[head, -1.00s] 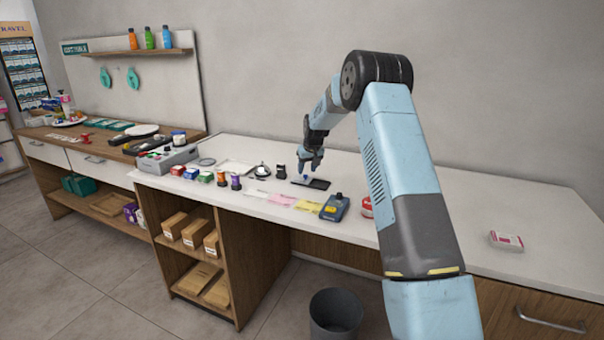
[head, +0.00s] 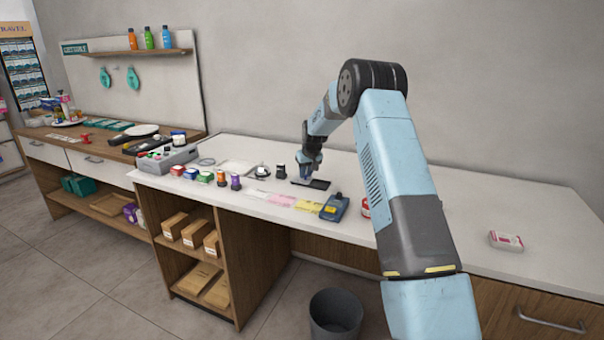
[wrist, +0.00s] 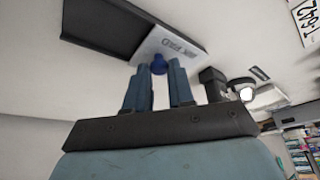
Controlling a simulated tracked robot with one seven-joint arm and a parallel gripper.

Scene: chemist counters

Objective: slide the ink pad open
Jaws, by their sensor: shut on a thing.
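The ink pad (wrist: 108,24) lies on the white counter; in the wrist view it is a dark tray with a pale cover labelled "INK PAD" (wrist: 172,47) over one end. A blue knob (wrist: 158,64) sits at the cover's edge. My gripper (wrist: 160,70) is shut on the blue knob, with a finger on each side of it. In the head view my gripper (head: 307,174) is low over the left end of the dark ink pad (head: 318,184) and hides the knob. Much of the dark tray is uncovered.
A black stamp (head: 281,172) and a bell (head: 263,173) stand just left of the pad. Pink and yellow notes (head: 310,206) and a blue-grey device (head: 335,207) lie in front.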

